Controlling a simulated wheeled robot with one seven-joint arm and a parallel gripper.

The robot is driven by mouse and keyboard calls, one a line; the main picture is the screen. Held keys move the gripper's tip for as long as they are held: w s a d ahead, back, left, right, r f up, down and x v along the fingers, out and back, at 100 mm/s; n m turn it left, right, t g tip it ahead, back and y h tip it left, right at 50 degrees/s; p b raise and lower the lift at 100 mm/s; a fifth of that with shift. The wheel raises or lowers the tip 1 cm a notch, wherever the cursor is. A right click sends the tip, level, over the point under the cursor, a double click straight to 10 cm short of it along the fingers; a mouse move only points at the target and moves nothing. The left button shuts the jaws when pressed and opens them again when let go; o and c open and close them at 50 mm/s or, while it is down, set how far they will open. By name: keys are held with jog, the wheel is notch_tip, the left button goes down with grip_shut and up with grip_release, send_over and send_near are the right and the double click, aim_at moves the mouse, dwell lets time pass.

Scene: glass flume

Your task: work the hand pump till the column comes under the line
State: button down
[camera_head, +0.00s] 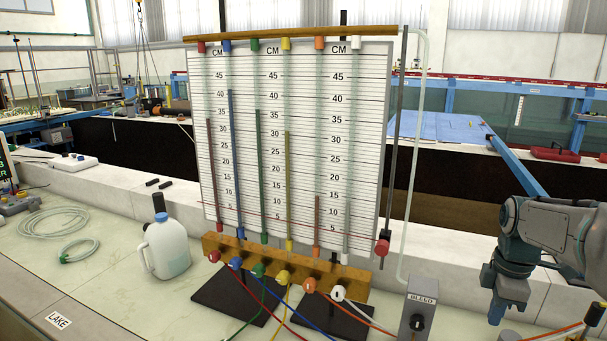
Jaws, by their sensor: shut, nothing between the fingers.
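A white manometer board (335,150) marked CM stands upright on the bench. It bears red (211,170), blue (235,165), green (261,175), yellow (288,190) and orange (317,220) columns, and a pale tube (350,150). Blue stands tallest and orange shortest of the coloured ones. Thin red lines (270,214) cross the low part of the board, below all the coloured tops. My gripper (497,313) hangs at the right, pointing down, shut and empty, apart from the board. A black and yellow upright part (595,314) shows at the right edge; I cannot tell if it is the hand pump.
A grey BLEED box (415,310) with a black knob stands at the front. A red knob (382,247) sits beside the board. Coloured hoses run forward from the wooden manifold (325,273). A white jug (166,247) and coiled tubing (60,222) lie left.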

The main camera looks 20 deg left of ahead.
notch_tip(320, 180, up, 5)
jog(key=shift+w+f+b, duration=0.1)
jog(key=shift+f+b, duration=0.1)
jog(key=shift+b, duration=0.2)
notch_tip(320, 180, down, 14)
jog(key=shift+p, duration=0.8)
jog(key=shift+f, duration=0.1)
notch_tip(320, 180, down, 5)
jog(key=b, duration=0.3)
